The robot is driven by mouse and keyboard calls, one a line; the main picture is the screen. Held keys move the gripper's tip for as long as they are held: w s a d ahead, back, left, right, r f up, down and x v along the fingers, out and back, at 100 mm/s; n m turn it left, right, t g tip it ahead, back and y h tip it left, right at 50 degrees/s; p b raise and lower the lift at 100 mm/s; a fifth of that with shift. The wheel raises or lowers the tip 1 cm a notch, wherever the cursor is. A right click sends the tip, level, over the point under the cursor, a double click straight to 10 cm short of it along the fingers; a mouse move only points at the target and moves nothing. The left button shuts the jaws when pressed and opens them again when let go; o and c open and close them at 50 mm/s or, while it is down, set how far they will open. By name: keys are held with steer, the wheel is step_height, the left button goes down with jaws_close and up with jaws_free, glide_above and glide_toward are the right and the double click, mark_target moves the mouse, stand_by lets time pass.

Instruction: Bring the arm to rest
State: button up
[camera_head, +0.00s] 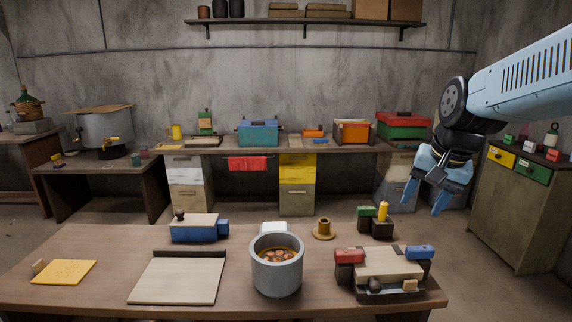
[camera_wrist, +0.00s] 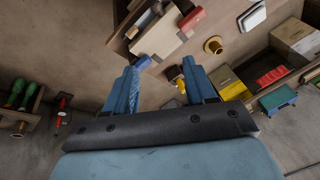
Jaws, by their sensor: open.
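My gripper (camera_head: 423,203) hangs at the end of my light-blue arm (camera_head: 525,80) at the right of the head view. It points downward with its two blue fingers spread apart and nothing between them. It is in the air, above and behind the right end of the front table (camera_head: 110,245). In the wrist view my gripper (camera_wrist: 160,72) shows both fingers apart, with the table items beyond them. The beam scale (camera_head: 388,263), with a red block (camera_head: 349,256) and a blue block (camera_head: 419,252) on it, stands at the table's right end.
A grey pot of soup (camera_head: 277,276), a board (camera_head: 180,280), a yellow sheet (camera_head: 64,272) and a candle holder (camera_head: 376,228) are on the front table. A green-grey cabinet (camera_head: 515,210) stands at the right. A workbench (camera_head: 350,149) lines the back wall.

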steer(key=s+a+n+t, duration=0.1)
steer(key=s+a+n, duration=0.3)
steer(key=s, duration=0.5)
steer(key=shift+s+r+n+t+h, duration=0.3)
steer(key=shift+r+n+t+h, duration=0.1)
steer(key=shift+n, duration=0.5)
steer(key=shift+a, duration=0.1)
